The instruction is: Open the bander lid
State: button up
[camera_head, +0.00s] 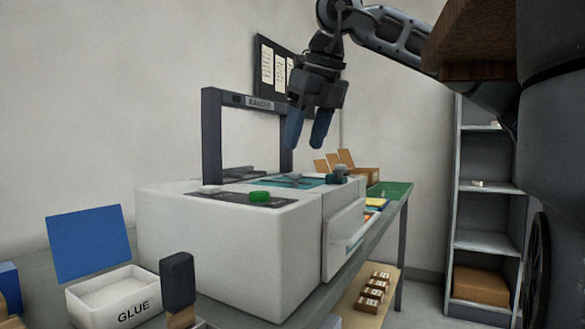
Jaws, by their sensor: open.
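The bander (235,235) is a large white box-shaped machine on the bench, with a dark arch (211,135) labelled "BANDER" standing on its top. A green button (259,196) sits on a dark panel at the near end of its top. A pale panel (346,235) projects from its right-hand side; I cannot tell whether this is the lid. My gripper (306,141) hangs above the machine's top with its blue fingers pointing down. It is open and empty, beside the arch's right post in the picture, and appears clear of the machine.
An open white box marked "GLUE" (115,300) with a raised blue flap stands at the lower left, near a dark-topped handle (177,280). A green mat (390,190) and cardboard boxes (355,172) lie beyond. A grey shelf (487,242) stands at the right.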

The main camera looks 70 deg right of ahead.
aim_at(294, 177)
jog(key=b+x, duration=0.2)
jog(key=x, duration=0.4)
grip_shut()
dwell(0.4)
